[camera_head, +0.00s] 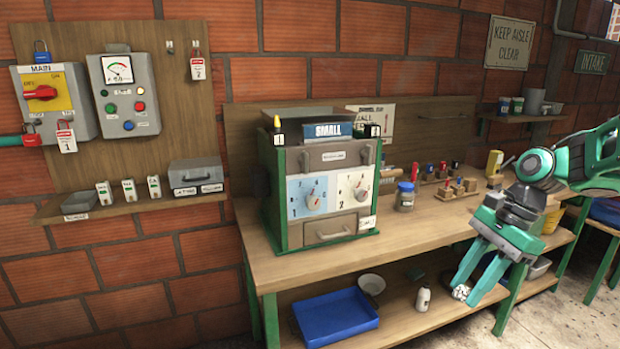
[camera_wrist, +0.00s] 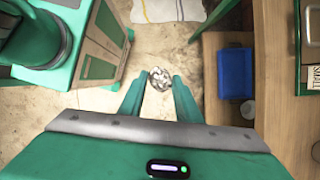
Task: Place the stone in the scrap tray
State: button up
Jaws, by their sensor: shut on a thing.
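My gripper (camera_head: 472,290) points down at the right, in front of the bench's lower shelf, its fingers shut on a pale, mottled stone (camera_head: 460,292). In the wrist view the stone (camera_wrist: 160,78) sits between the two fingertips (camera_wrist: 158,88), above the floor. A blue tray (camera_head: 335,318) lies on the lower shelf, left of my gripper, and looks empty. It also shows right of the fingers in the wrist view (camera_wrist: 237,73). I cannot read any label that marks it as the scrap tray.
The bench top (camera_head: 430,222) overhangs this shelf. A green machine (camera_head: 318,190) stands on the bench top. A bench leg (camera_head: 510,300) is close to my gripper.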

jog(key=shift+w+f+n, duration=0.15)
jog(key=shift+w+n, duration=0.25)
jog(key=shift+w, duration=0.05)
jog(key=w+a+f+n+g+h, duration=0.3)
jog(key=w+f+n+g+h, duration=0.15)
jog(key=w+f+n, duration=0.95)
notch_tip(320, 180, down, 11)
jog(key=s+n, duration=0.1)
jog(key=shift+s+d+f+t, duration=0.2)
jog(key=shift+s+t, duration=0.15)
jog(key=shift+s, duration=0.05)
jog(key=shift+d, duration=0.1)
